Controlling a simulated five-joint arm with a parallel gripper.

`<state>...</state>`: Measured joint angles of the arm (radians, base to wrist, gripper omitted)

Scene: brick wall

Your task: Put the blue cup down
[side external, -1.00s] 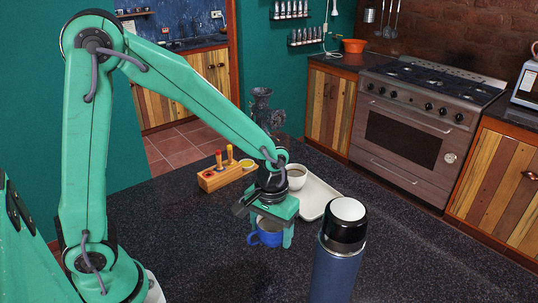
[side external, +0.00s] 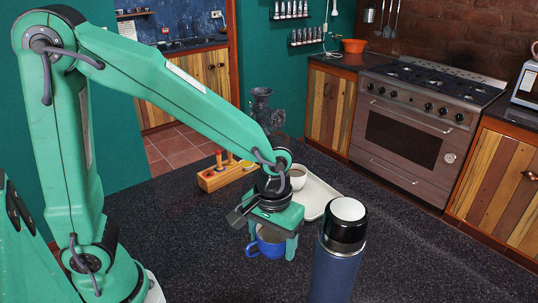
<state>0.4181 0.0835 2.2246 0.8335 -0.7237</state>
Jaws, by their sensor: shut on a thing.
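The blue cup (side external: 268,248) is upright between the fingers of my gripper (side external: 272,238), low over the dark speckled counter (side external: 200,265). My gripper points down and is shut on the cup. Its palm and fingers hide the cup's rim and part of its sides. The cup's handle sticks out to the left. I cannot tell whether the cup's base touches the counter.
A blue flask (side external: 337,260) with a black top stands to the right in front. A white tray (side external: 322,196) with a white cup (side external: 297,176) lies behind my gripper. A wooden tool stand (side external: 212,180) is behind left. Counter in front is clear.

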